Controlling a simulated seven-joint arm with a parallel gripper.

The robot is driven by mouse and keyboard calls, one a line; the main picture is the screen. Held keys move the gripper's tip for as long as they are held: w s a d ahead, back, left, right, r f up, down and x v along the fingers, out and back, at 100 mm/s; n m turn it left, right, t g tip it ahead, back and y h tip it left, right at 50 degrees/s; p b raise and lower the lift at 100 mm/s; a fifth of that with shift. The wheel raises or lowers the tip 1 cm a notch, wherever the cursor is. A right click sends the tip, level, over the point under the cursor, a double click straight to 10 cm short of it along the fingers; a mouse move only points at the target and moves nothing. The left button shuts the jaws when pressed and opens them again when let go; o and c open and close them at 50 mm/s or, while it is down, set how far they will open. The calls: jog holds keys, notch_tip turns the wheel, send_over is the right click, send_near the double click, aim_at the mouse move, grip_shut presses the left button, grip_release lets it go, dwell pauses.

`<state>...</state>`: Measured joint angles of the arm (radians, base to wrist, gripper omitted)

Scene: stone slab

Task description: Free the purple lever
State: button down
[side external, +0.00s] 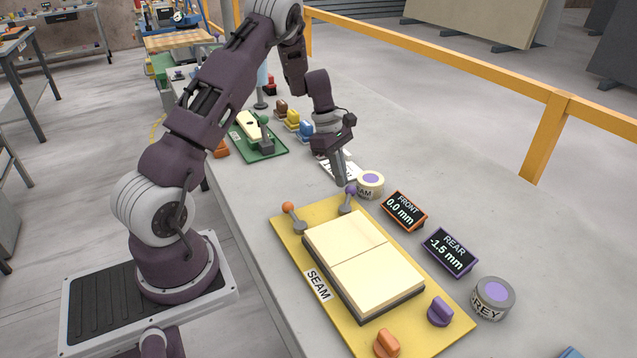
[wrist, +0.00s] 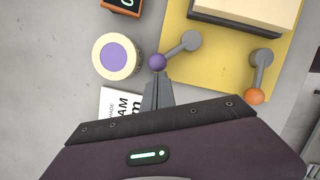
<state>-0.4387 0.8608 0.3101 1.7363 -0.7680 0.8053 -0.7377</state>
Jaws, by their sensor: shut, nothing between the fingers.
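The purple lever is a grey arm with a purple ball (side external: 351,189) at the far right corner of the yellow board (side external: 284,238). In the wrist view its purple ball (wrist: 157,62) is just ahead of my fingertips, and its grey arm runs up right to a round pivot. My gripper (side external: 341,182) is shut and empty, its tips close beside the ball. I cannot tell whether they touch. The orange-balled lever (side external: 289,207) stands at the board's far left corner; it also shows in the wrist view (wrist: 255,96).
Two cream slabs (side external: 362,261) lie on the board. Orange (side external: 387,343) and purple (side external: 440,311) knobs sit at its near end. A purple-lidded tub (side external: 371,184) and displays reading FRONT 0.0 mm (side external: 404,211) and REAR -1.5 mm (side external: 450,252) stand right of the board.

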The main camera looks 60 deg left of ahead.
jog(key=shift+w+d+m+g, duration=0.25)
jog(key=shift+w+m, duration=0.2)
jog(key=shift+m, duration=0.35)
jog(key=shift+w+d+m+g, duration=0.15)
jog(key=shift+w+d+m, duration=0.25)
jog(key=shift+m, duration=0.4)
jog(key=shift+w, duration=0.1)
jog(key=shift+a, duration=0.1)
jog(key=a, duration=0.4)
jog(key=shift+s+r, duration=0.35)
jog(key=shift+s, duration=0.05)
jog(key=v, duration=1)
